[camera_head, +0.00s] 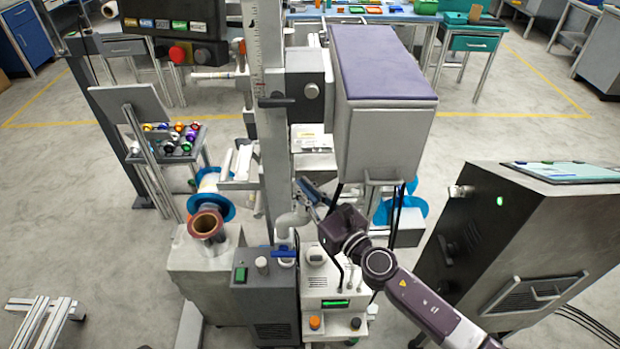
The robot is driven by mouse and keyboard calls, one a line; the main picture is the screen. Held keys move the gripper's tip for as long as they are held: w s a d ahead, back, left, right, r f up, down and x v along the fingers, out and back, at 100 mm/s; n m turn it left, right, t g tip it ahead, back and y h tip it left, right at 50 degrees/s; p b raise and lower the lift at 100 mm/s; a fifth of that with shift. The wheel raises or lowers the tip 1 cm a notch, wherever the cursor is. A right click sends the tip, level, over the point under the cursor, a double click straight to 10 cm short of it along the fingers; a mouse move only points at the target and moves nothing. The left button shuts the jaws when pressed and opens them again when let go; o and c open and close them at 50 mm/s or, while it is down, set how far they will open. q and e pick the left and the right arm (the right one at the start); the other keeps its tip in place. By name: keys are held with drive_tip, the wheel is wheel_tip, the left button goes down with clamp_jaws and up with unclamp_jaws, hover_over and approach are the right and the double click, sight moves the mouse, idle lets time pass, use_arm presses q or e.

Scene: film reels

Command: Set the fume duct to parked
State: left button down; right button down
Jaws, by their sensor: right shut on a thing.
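The fume duct (290,221) is a pale grey bent pipe in the middle of the head view. It rises from the grey unit with a blue lever and curves up to the right. My right gripper (309,192) reaches in from the lower right and is shut at the duct's upper end. The exact contact is small and partly hidden by the gripper's own fingers. My left gripper is not in view.
A tall machine column (268,130) with a ruler scale stands just behind the duct. A large grey box with a purple top (381,62) overhangs to the right. A white unit with a green display (333,290) stands below my gripper. A dark cabinet (540,240) stands at right.

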drive_tip(key=shift+r+m+t+h+p, duration=0.15)
drive_tip(key=shift+m+t+h+p, duration=0.5)
drive_tip(key=shift+m+h, duration=0.35)
drive_tip(key=m+t+h, duration=0.1)
drive_tip(key=h, duration=0.1)
drive_tip(key=shift+h, duration=0.3)
drive_tip(key=shift+m+h, duration=0.9)
drive_tip(key=shift+h, duration=0.3)
drive_tip(key=shift+d+m+t+h, duration=0.1)
drive_tip(key=shift+m+t+h, duration=0.15)
drive_tip(key=shift+m+h, duration=0.95)
drive_tip(key=shift+h, duration=0.4)
drive_tip(key=c, duration=2)
unclamp_jaws()
drive_tip(key=shift+o, duration=0.2)
drive_tip(key=shift+s, duration=0.1)
